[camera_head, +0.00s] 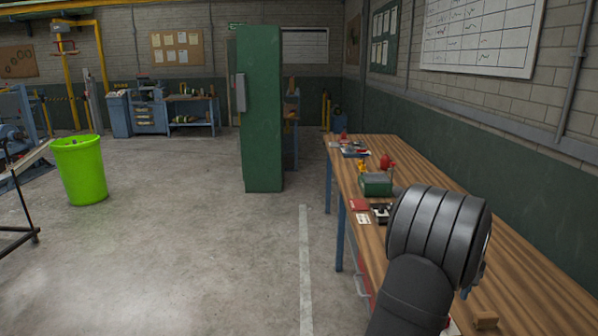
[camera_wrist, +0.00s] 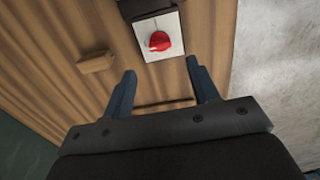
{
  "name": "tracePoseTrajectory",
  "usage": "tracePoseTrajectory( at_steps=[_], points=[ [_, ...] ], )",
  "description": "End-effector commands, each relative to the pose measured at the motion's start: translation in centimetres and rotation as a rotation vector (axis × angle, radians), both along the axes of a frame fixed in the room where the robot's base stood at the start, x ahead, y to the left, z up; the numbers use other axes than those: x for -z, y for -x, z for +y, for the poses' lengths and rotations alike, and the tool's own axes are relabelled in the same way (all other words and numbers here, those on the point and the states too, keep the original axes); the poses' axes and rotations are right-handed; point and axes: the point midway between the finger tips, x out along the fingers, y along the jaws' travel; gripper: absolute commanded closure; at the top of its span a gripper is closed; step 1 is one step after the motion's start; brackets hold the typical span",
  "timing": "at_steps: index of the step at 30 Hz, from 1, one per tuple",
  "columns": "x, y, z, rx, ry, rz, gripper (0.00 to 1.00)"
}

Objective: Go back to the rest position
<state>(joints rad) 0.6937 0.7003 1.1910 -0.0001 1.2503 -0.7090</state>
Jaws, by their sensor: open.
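My gripper (camera_wrist: 164,88) shows in the wrist view with its two blue fingers spread apart and nothing between them. It hangs over the wooden workbench (camera_wrist: 75,60), near the bench's edge. Beyond the fingertips, a red domed object (camera_wrist: 159,41) sits on a white plate (camera_wrist: 172,22). A small wooden block (camera_wrist: 96,62) lies on the bench to the left of the fingers. In the head view my dark arm covers part of the bench, and the gripper's fingers are mostly hidden behind it.
The workbench (camera_head: 520,265) runs along the right wall and carries a green box (camera_head: 376,184) and several small items. A green cabinet (camera_head: 262,110) stands beyond it. A bright green bin (camera_head: 80,172) stands at left. The concrete floor (camera_head: 200,260) between them is largely clear.

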Motion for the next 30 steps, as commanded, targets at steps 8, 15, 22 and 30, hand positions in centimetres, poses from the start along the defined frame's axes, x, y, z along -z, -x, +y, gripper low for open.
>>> tracePoseTrajectory(
  at_steps=[8, 15, 22, 30],
  points=[
    [5.2, 0.0, 0.0, 0.000, -0.002, 0.002, 0.46],
    [7.4, 0.0, 0.0, 0.000, -0.001, 0.001, 0.46],
    [7.6, 0.0, 0.0, 0.001, 0.000, 0.000, 0.46],
    [7.2, 0.0, 0.0, 0.001, 0.001, -0.001, 0.46]
  ],
)
